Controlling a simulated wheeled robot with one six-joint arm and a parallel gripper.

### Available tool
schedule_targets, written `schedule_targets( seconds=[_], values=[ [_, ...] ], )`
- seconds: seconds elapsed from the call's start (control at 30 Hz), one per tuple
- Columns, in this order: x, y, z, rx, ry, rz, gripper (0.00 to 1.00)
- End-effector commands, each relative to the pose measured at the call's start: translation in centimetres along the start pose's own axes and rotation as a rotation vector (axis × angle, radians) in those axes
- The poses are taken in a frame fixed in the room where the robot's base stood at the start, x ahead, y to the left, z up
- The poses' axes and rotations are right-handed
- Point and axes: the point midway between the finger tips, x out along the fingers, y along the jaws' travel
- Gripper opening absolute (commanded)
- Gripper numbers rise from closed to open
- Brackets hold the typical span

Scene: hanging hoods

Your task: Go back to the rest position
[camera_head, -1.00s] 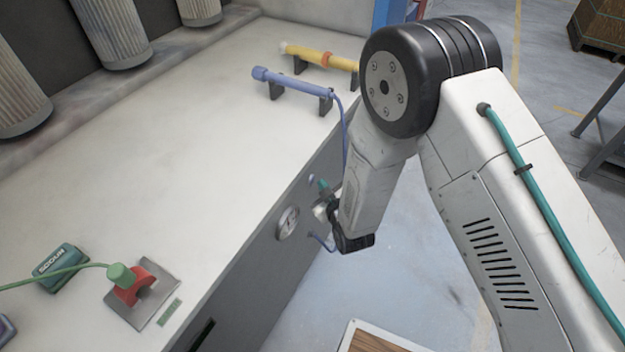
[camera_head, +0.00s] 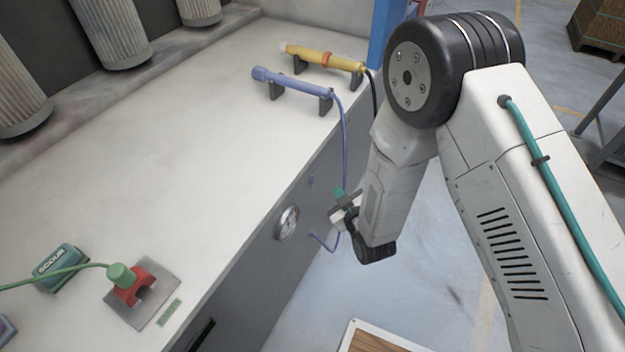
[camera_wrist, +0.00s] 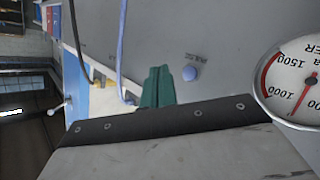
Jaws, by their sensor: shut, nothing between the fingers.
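My gripper (camera_head: 340,193) shows in the head view at the end of my arm, beside the grey front panel of the bench and apart from it. Its teal fingers are small there. In the wrist view the teal fingers (camera_wrist: 157,86) stand close together, shut with nothing between them. Part of the gripper is hidden by my wrist in the head view.
The grey front panel carries a round gauge (camera_head: 287,222) and a blue button (camera_wrist: 190,73). A blue wand (camera_head: 290,88) and a yellow wand (camera_head: 320,58) rest on holders on the bench top (camera_head: 170,150). A blue hose hangs near my gripper. Open floor lies right of the bench.

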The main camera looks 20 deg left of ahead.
Motion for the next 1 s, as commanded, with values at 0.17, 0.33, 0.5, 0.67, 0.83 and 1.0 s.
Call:
schedule_targets(
  seconds=[0.17, 0.33, 0.5, 0.67, 0.83, 1.0],
  values=[
    [0.0, 0.0, 0.0, 0.000, 0.000, 0.000, 0.00],
    [0.0, 0.0, 0.0, 0.000, 0.000, 0.000, 0.00],
    [0.0, 0.0, 0.0, 0.000, 0.000, 0.000, 0.00],
    [0.0, -0.6, 1.0, 0.025, -0.051, -0.026, 0.00],
    [-1.9, -3.3, 6.3, 0.084, -0.310, -0.148, 0.00],
    [-5.7, -2.9, 7.8, 0.166, -0.603, -0.245, 0.00]
  ],
)
